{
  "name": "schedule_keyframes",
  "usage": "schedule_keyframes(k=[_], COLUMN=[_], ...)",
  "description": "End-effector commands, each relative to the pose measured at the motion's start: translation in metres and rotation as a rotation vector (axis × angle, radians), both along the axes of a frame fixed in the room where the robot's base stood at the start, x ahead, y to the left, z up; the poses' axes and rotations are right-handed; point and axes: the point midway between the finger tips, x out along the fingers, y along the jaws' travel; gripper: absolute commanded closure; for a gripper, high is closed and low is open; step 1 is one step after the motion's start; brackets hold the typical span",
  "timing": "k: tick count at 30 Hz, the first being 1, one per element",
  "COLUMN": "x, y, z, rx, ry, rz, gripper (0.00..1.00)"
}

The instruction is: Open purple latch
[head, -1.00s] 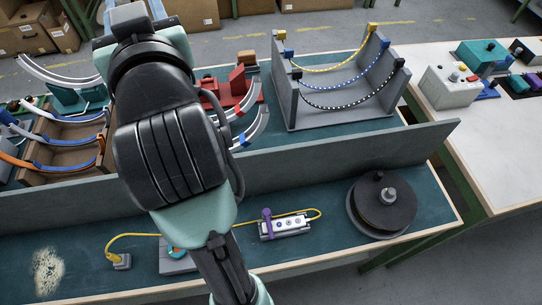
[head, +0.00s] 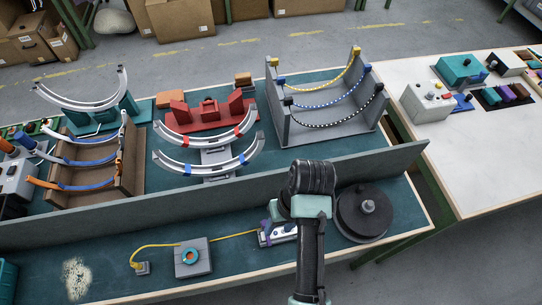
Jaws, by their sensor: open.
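A small purple latch-like part (head: 265,226) sits at the left end of a pale grey box (head: 284,234) with dark round marks on its face. The box lies on the near teal strip of the bench, in front of the long grey divider. My arm stands just right of the box and covers its right end. The purple part's upper portion is close to my arm's pale green link in the picture. Whether the latch is open or closed is too small to tell. My gripper does not show; only arm links are visible.
A dark round turntable (head: 364,212) stands right of my arm. A grey block with a teal ring (head: 193,258) and a yellow cable (head: 155,246) lie left. The grey divider (head: 210,195) runs behind. Arc stands fill the far side. Teal surface at lower left is mostly clear.

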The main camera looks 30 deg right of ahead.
Motion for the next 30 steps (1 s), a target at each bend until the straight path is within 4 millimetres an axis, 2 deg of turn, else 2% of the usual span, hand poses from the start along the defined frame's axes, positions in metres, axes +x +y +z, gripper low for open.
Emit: schedule_keyframes(k=[6, 13, 18, 27, 30], x=[0.001, 0.004, 0.006, 0.006, 0.006], y=[0.010, 0.016, 0.018, 0.018, 0.018], z=[-0.046, -0.081, -0.092, -0.093, -0.093], rx=[0.001, -0.001, -0.002, -0.003, -0.003], ry=[0.005, 0.001, -0.003, -0.002, -0.002], rz=[0.001, 0.000, 0.000, 0.000, 0.000], gripper=[0.56, 0.56, 0.56, 0.56, 0.74])
